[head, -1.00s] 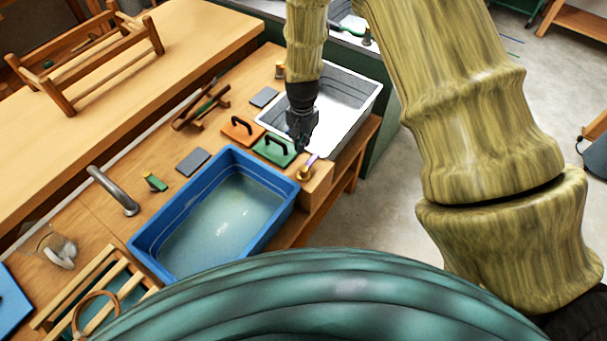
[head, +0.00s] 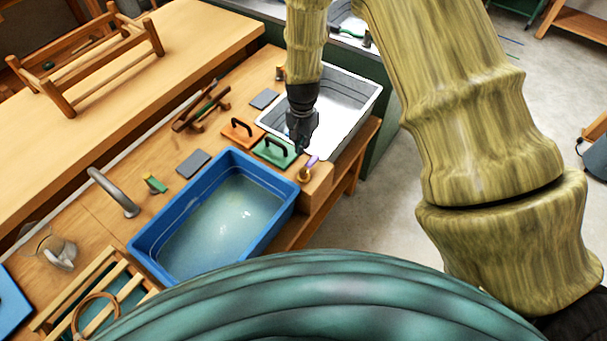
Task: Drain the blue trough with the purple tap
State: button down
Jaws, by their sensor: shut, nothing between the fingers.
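The blue trough (head: 140,246) stands on the wooden bench and holds pale, greenish water (head: 222,222). The tap with a purple handle (head: 312,161) and brass-coloured body (head: 304,174) sits on a wooden block at the trough's right end. My gripper (head: 301,146) is dark, points down and is shut and empty. In the picture it is just above and left of the purple handle; whether it touches the handle I cannot tell. Any outflow from the tap is not visible.
A white-grey basin (head: 345,105) stands behind my gripper. A green float (head: 274,151) and an orange float (head: 241,131), both with black handles, lie beside the trough. A curved metal spout (head: 115,191) and a slatted wooden rack (head: 92,292) are at the left.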

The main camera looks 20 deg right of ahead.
aim_at(312, 161)
jog(key=shift+f, duration=0.1)
dwell(0.3)
jog(key=shift+f+b, duration=0.65)
jog(key=shift+f, duration=1)
jog(key=shift+s+d, duration=0.1)
jog(key=shift+s+d+p, duration=0.2)
jog(key=shift+s+d, duration=0.3)
jog(key=shift+s, duration=0.35)
jog(key=shift+s+d+p, duration=0.15)
jog(key=shift+s+d, duration=0.3)
jog(key=shift+s, duration=0.35)
jog(key=shift+r+p, duration=1.45)
jog(key=shift+r, duration=0.65)
jog(key=s+a+p, duration=0.1)
jog(key=s, duration=0.7)
jog(key=shift+s+a, duration=0.2)
jog(key=shift+a, duration=0.1)
